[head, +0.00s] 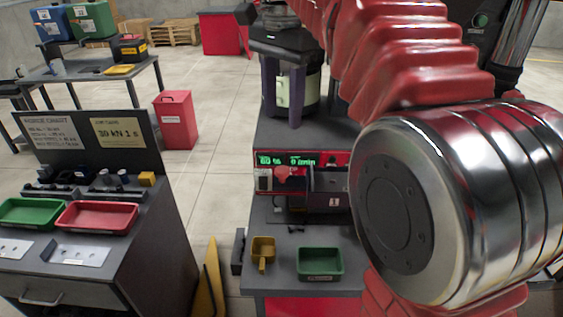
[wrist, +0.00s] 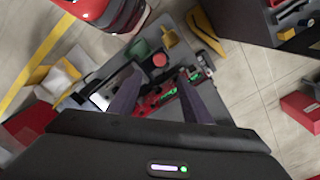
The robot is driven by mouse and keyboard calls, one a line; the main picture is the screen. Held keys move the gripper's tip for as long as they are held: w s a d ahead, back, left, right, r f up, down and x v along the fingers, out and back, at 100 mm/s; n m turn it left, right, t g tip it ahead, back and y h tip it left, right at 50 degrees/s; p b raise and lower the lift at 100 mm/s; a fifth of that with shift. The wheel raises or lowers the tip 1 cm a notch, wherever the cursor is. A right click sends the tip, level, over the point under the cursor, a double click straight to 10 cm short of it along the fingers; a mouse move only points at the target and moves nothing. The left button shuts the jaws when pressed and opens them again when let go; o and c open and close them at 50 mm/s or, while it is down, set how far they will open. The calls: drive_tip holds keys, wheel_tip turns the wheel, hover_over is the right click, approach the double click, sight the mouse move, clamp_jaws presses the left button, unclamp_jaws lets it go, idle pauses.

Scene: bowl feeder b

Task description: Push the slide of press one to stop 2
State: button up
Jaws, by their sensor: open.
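My gripper (head: 283,112) hangs above the near bench in the head view, its two dark fingers pointing down and apart. In the wrist view the gripper (wrist: 160,80) is open, with nothing held between its fingers. A dark machine body with a label that seems to read 1 (head: 333,202) stands on the bench below and to the right of the gripper; it may be press one. A red knob-like part (head: 283,172) is left of it and also shows between and beyond the fingers in the wrist view (wrist: 160,60). I cannot make out the slide or its stops.
A red panel with a green display (head: 290,160) is behind the machine. A yellow scoop-like container (head: 263,248) and a green tray (head: 320,262) sit at the bench front. A left cabinet holds a green tray (head: 33,213) and a red tray (head: 97,216). Floor shows between cabinet and bench.

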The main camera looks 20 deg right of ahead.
sight(282, 169)
wheel_tip(282, 169, down, 13)
drive_tip(key=shift+f, duration=0.2)
idle(0.6)
clamp_jaws()
idle(0.4)
